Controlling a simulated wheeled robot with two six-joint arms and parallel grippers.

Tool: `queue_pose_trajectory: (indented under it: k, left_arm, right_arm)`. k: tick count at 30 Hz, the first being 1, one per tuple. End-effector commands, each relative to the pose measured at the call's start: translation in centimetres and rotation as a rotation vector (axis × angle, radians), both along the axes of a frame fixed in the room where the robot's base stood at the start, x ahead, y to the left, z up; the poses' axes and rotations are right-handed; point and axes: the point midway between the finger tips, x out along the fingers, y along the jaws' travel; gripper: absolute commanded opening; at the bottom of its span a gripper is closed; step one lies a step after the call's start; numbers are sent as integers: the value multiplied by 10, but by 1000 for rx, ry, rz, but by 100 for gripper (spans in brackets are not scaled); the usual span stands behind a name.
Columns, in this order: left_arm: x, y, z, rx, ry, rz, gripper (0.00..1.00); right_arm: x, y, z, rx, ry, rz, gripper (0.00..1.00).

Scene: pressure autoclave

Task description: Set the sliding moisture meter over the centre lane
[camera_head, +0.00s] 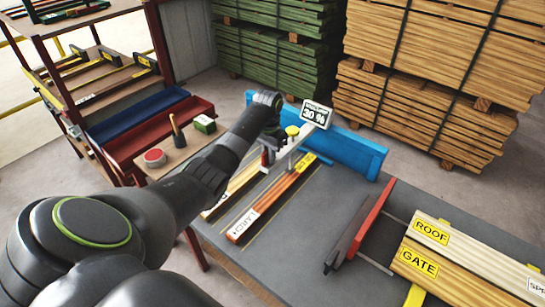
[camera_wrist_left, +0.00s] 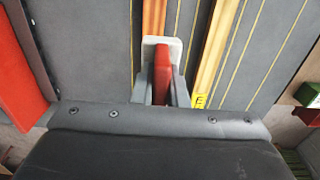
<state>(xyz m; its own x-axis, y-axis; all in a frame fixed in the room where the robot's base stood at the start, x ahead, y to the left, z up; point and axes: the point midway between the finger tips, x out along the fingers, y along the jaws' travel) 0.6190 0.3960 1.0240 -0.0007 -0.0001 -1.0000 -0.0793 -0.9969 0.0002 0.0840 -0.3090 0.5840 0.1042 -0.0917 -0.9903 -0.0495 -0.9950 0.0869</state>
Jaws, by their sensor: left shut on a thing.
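The moisture meter (camera_head: 316,114) shows "30 %" on its display, at the blue rail (camera_head: 352,152) behind the bench lanes. A pale arm with a yellow knob (camera_head: 292,131) reaches forward from it. My left gripper (camera_head: 268,152) is at the near end of this arm. In the left wrist view its fingers (camera_wrist_left: 164,92) are shut on a red handle (camera_wrist_left: 163,72) with a pale plate around it. The handle lines up with the orange larch board (camera_wrist_left: 154,18). The larch board (camera_head: 270,205) lies right of a pale board (camera_head: 225,193). My right gripper is out of view.
A red and dark stop (camera_head: 362,226) stands right of the lanes. Beyond it lie boards with ROOF and GATE labels (camera_head: 417,262). A side table (camera_head: 172,158) holds a red tin, a brush and a green box. Timber stacks (camera_head: 425,85) stand behind.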

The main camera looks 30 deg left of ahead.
Motion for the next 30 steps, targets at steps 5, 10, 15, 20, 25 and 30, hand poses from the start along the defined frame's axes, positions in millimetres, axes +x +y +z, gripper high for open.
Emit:
queue_pose_trajectory:
  k: [5,10,15,20,25,30]
  left_arm:
    - [5,51,-1,9,-3,6,0]
    - [8,89,-3,9,-5,5,0]
    - [10,113,-2,7,-5,3,0]
    - [10,122,1,6,-6,1,0]
    - [10,123,2,5,-6,-1,0]
    - [10,123,3,4,-7,-1,15]
  right_arm:
    - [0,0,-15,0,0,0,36]
    - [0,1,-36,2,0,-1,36]
    - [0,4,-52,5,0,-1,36]
    - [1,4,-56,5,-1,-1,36]
    - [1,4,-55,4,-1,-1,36]
    - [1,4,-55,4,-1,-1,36]
